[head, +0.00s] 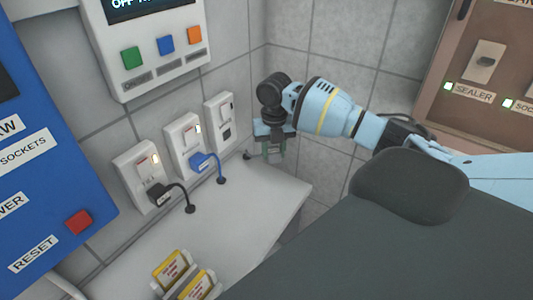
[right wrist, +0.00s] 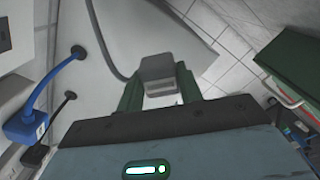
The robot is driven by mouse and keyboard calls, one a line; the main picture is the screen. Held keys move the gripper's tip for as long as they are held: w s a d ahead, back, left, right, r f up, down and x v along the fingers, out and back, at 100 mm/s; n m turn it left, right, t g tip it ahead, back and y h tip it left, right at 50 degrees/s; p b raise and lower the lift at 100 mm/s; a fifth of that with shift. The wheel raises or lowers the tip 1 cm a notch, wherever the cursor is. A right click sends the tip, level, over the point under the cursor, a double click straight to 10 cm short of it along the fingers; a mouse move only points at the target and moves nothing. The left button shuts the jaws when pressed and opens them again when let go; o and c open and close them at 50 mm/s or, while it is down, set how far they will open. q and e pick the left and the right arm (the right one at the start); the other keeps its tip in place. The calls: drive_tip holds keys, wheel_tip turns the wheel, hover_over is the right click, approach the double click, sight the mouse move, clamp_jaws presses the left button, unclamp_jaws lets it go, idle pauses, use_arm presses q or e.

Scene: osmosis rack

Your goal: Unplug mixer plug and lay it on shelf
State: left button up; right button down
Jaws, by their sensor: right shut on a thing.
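My right gripper (head: 272,150) is shut on a grey plug (right wrist: 157,70), which sits between its two green fingers in the right wrist view. A grey cord (right wrist: 100,38) runs from this plug to the upper left. The plug is held clear of the sockets, above the white shelf (head: 240,220) near its far right end; the exact gap is hard to tell. The rightmost wall socket (head: 219,122) has no plug in it. The head view hardly shows the plug behind the fingers. My left gripper is not in view.
A black plug (head: 160,195) sits in the left socket and a blue plug (head: 203,161) in the middle one. Yellow-labelled packets (head: 172,268) stand at the shelf's front. A brown sealer panel (head: 470,80) is at right. The shelf's middle is clear.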

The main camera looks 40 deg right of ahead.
sight(272, 179)
drive_tip(key=shift+w+f, duration=0.15)
drive_tip(key=shift+w, duration=0.15)
drive_tip(key=shift+s+f, duration=0.1)
drive_tip(key=shift+s, duration=0.2)
drive_tip(key=shift+f, duration=0.2)
drive_tip(key=shift+w+f+b, duration=0.1)
drive_tip(key=shift+f+b, duration=1.8)
drive_tip(key=shift+f, duration=2.05)
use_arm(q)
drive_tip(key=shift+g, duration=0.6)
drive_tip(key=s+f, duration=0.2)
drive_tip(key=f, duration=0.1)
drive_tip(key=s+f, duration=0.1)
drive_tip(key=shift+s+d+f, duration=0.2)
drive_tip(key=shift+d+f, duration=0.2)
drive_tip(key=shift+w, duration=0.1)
use_arm(e)
unclamp_jaws()
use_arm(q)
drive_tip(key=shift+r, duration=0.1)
use_arm(e)
drive_tip(key=shift+r, duration=0.1)
